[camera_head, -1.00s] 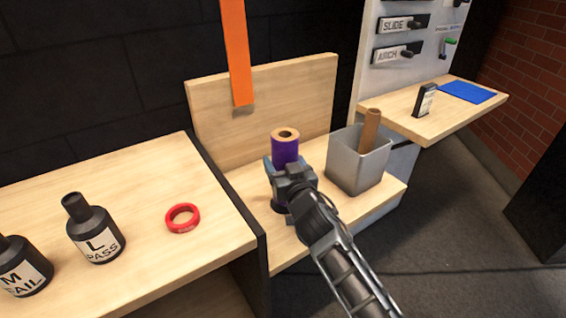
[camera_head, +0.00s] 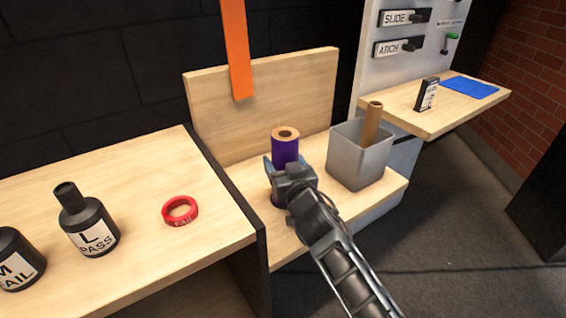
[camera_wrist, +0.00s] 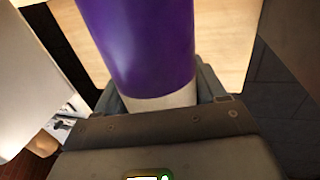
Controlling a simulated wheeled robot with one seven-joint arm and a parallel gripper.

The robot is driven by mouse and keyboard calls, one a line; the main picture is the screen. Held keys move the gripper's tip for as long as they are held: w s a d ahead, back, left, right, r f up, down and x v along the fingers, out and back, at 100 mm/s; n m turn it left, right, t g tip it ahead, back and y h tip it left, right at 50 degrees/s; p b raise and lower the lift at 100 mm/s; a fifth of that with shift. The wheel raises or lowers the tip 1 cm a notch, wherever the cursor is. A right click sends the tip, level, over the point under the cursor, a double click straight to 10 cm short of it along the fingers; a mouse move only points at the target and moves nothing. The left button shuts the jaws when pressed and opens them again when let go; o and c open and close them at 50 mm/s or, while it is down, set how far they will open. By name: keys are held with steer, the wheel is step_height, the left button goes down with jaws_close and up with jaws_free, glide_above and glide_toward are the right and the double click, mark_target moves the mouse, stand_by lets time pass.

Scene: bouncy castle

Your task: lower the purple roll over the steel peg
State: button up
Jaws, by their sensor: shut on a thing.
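The purple roll (camera_head: 285,150) stands upright with its tan core opening facing up. My gripper (camera_head: 282,172) is shut around the roll's lower part, over the wooden bench with the backboard. A little purple shows beneath the fingers, close to the bench surface. In the wrist view, the roll (camera_wrist: 145,45) fills the space between the fingers, with a pale band at its end by the gripper. The steel peg cannot be made out in either view. Whether the roll's lower end touches the bench is hidden by my gripper.
A grey bin (camera_head: 360,158) with a brown tube (camera_head: 372,122) stands close right of my gripper. An orange strip (camera_head: 235,50) hangs behind. The left table (camera_head: 130,220) holds a red ring (camera_head: 180,211) and dark bottles (camera_head: 88,222). A dark divider (camera_head: 225,190) separates table and bench.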

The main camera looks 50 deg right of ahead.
steer(key=shift+r, duration=0.1)
steer(key=o, duration=1.2)
steer(key=shift+c, duration=0.2)
steer(key=o, duration=0.4)
steer(key=shift+b+v, duration=0.85)
steer(key=shift+v, duration=3.1)
